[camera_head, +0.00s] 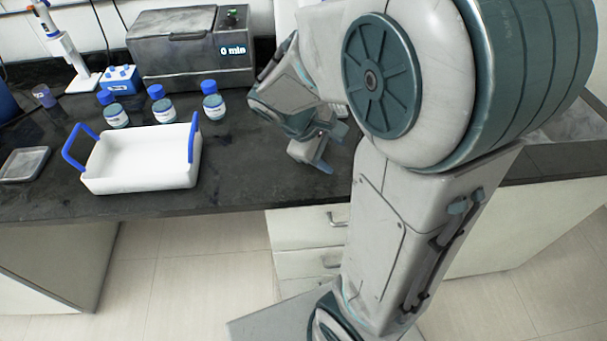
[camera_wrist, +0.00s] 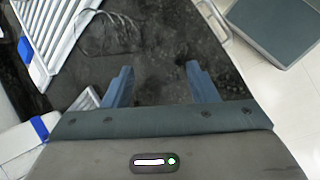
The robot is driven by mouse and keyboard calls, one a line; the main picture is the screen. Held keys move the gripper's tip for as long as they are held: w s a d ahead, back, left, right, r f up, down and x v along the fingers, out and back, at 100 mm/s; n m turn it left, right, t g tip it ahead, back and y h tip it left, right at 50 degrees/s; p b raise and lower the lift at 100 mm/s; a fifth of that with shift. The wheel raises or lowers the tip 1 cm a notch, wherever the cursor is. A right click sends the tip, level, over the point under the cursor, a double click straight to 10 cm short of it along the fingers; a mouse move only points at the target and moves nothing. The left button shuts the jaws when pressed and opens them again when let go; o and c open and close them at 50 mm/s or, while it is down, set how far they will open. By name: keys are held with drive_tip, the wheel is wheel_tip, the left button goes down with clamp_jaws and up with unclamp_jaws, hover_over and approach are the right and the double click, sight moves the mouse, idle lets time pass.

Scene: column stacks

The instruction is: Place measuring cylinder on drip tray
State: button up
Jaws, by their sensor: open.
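My gripper (camera_head: 318,150) is low over the dark bench, right of the white carrier, partly hidden by my own arm. In the wrist view my gripper (camera_wrist: 160,88) has its two blue fingers wide apart, with only bare dark bench between them. I cannot pick out a measuring cylinder in either view. A shallow grey tray (camera_head: 24,163) lies at the bench's left; I cannot tell whether it is the drip tray. A white slatted thing (camera_wrist: 60,35) lies beyond the left finger in the wrist view; I cannot tell what it is.
A white carrier with blue handles (camera_head: 145,165) stands near the front edge. Several blue-capped bottles (camera_head: 163,110) stand behind it, before a grey water bath (camera_head: 190,55). A pipette stand (camera_head: 83,82) is at the back left. Bench between carrier and gripper is clear.

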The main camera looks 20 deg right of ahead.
drive_tip(key=s+a+r+m+t+y, duration=0.2)
drive_tip(key=s+a+r+m+y, duration=0.2)
drive_tip(key=s+a+m+y, duration=0.2)
drive_tip(key=s+a+m, duration=0.1)
drive_tip(key=s+a, duration=0.1)
drive_tip(key=a, duration=0.1)
drive_tip(key=shift+a+r+m+t, duration=0.15)
drive_tip(key=shift+r+m+t, duration=0.1)
drive_tip(key=shift+m+t, duration=0.15)
